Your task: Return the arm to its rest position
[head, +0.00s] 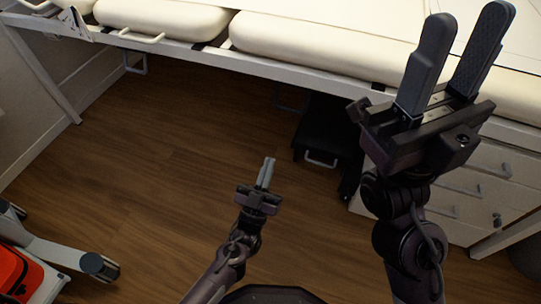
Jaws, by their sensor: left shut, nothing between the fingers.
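My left gripper (267,172) is low in the middle of the head view, above the wood floor, with its two fingers together and nothing between them. My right gripper (463,55) is raised at the upper right, close to the camera. Its two fingers point up and stand apart with an empty gap between them. It overlaps the edge of the padded couch in the picture; I cannot tell the distance between them.
A cream padded couch (300,45) with a white frame runs across the top. A white drawer cabinet (470,195) stands at right, and a black step (325,140) is under the couch. A red bag (15,275) and wheeled base (75,258) are at lower left. The wood floor (150,150) at left is clear.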

